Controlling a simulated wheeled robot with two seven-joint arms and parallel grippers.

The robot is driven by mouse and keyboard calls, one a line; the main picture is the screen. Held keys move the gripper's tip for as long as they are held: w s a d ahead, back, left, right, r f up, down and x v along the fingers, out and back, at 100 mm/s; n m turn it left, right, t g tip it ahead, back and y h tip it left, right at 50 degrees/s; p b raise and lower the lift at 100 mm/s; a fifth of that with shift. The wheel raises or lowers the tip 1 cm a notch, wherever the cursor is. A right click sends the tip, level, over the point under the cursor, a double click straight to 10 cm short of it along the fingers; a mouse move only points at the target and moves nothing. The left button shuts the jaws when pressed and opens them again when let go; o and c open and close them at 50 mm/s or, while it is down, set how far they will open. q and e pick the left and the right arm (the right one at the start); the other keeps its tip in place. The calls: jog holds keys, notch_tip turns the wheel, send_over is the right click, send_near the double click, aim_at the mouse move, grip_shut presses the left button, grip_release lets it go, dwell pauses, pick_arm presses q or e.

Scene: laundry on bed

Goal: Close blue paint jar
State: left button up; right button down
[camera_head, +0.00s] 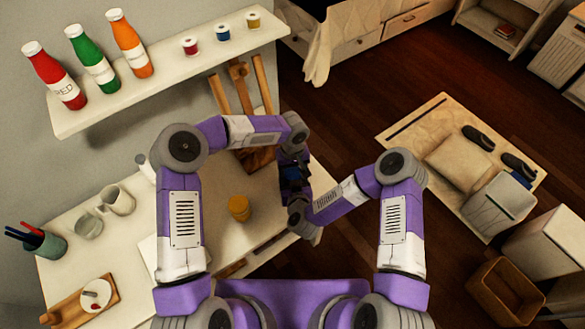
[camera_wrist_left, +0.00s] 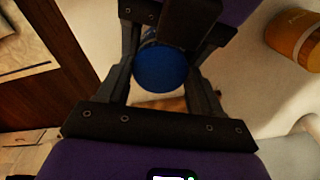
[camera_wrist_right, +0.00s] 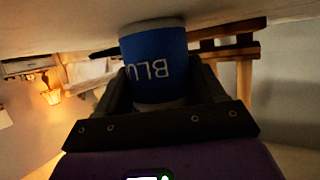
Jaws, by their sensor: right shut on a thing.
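The blue paint jar stands near the table's right edge, largely hidden by my grippers in the head view, where a bit of blue (camera_head: 290,173) shows. In the right wrist view, the jar (camera_wrist_right: 155,60) has a blue label with upside-down lettering. My right gripper (camera_wrist_right: 160,95) is shut around its sides. In the left wrist view, a round blue top (camera_wrist_left: 162,68) lies between the fingers of my left gripper (camera_wrist_left: 165,75). The left fingers look open, with a gap beside the blue top. I cannot tell whether this is a lid or paint, or whether a lid is seated.
An orange-yellow jar (camera_head: 238,208) stands on the table (camera_head: 207,213) left of the grippers. A wooden easel (camera_head: 240,90) is behind them. Mugs (camera_head: 118,200), a brush cup (camera_head: 45,242) and a wooden board (camera_head: 85,303) are farther left. A shelf (camera_head: 165,65) holds bottles and small jars.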

pick_arm(q)
jog(key=c, duration=0.7)
jog(key=o, duration=1.2)
jog(key=shift+r, duration=2.3)
jog(key=shift+o, duration=1.2)
